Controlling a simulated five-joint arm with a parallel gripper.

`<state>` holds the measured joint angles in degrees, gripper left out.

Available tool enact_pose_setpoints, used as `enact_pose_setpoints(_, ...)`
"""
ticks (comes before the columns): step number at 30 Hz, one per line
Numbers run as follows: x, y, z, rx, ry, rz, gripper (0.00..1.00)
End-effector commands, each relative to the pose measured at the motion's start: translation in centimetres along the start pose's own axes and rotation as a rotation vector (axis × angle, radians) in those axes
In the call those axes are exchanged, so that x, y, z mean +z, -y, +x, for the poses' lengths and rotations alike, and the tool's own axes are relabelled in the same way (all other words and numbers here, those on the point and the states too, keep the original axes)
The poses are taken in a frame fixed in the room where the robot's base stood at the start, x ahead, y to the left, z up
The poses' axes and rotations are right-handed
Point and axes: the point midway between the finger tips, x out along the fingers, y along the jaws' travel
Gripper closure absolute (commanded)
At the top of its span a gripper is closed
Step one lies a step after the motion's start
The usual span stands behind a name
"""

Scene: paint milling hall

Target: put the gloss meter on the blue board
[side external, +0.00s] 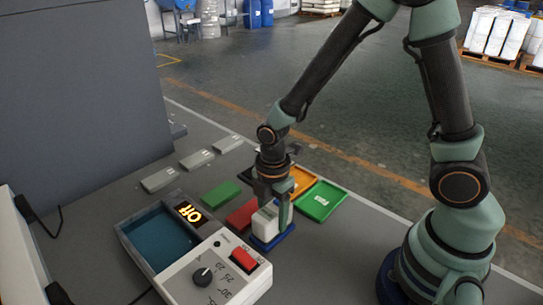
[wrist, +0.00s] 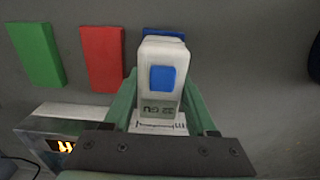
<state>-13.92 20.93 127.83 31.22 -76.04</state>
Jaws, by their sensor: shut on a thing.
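The gloss meter (side external: 265,222) is a white block, upright between the fingers of my gripper (side external: 273,196). In the wrist view the gloss meter (wrist: 160,55) shows a blue square button and dark display digits, and my gripper (wrist: 158,112) has a green finger on each side of it. The blue board (side external: 272,242) lies directly under the gloss meter, mostly covered by it. In the wrist view only a strip of the blue board (wrist: 163,32) shows past the meter's far end. I cannot tell whether the meter touches the board.
A red board (side external: 242,214) and a green board (side external: 220,193) lie beside the blue one. An orange tray (side external: 302,178) and a green tray (side external: 320,200) are behind. A bath unit with knob and red switch (side external: 205,270) stands in front. Pale blocks (side external: 160,180) lie left.

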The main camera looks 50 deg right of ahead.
Motion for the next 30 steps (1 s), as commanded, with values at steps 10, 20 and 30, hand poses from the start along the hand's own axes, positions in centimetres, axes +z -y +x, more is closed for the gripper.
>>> enact_pose_setpoints(10, 0.0, 0.0, 0.3, 0.000, 0.000, 0.000, 0.13)
enact_pose_setpoints(20, 0.0, 0.0, 0.1, 0.001, 0.000, 0.000, 0.13)
enact_pose_setpoints(30, 0.0, -0.2, -4.5, 0.008, -0.002, 0.000, 0.13)
